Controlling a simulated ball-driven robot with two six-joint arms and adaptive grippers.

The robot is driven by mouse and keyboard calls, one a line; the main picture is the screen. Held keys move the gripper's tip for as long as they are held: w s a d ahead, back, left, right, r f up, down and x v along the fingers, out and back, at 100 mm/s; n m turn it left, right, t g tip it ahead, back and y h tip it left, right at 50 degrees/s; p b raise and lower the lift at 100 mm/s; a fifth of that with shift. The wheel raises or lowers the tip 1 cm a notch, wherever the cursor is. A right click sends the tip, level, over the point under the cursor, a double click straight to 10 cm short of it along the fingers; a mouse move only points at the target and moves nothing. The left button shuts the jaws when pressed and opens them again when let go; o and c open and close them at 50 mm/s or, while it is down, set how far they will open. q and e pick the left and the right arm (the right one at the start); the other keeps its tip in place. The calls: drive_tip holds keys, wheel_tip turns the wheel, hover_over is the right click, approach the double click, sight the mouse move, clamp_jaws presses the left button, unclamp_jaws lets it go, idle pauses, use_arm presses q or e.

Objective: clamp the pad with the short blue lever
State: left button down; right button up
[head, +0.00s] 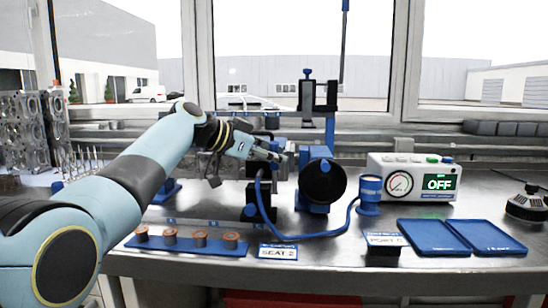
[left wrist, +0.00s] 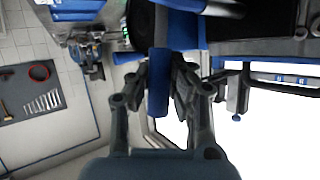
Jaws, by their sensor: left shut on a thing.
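My left gripper (head: 280,157) reaches in from the left to the test fixture at the middle of the bench. In the left wrist view its two fingers (left wrist: 158,88) are shut on a short blue lever (left wrist: 158,110), one finger on each side. In the head view the lever is hidden at the fingertips. Right of the gripper stands a blue fixture part (head: 311,155) with a round black face (head: 324,181). I cannot tell which part is the pad or whether it is pressed. My right gripper is out of view.
A blue hose (head: 300,237) runs from the fixture to a blue cup (head: 369,208). A tester (head: 405,190) reads OFF. Two blue trays (head: 430,238) lie at right. A blue rack (head: 190,244) of copper-coloured parts and a SEAT 2 label (head: 278,252) are at front.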

use_arm(q)
drive_tip(key=shift+f, duration=0.2)
drive_tip(key=c, duration=1.2)
unclamp_jaws()
drive_tip(key=shift+r, duration=0.1)
drive_tip(key=shift+o, duration=0.2)
drive_tip(key=shift+r, duration=0.1)
drive_tip(key=v, duration=1.2)
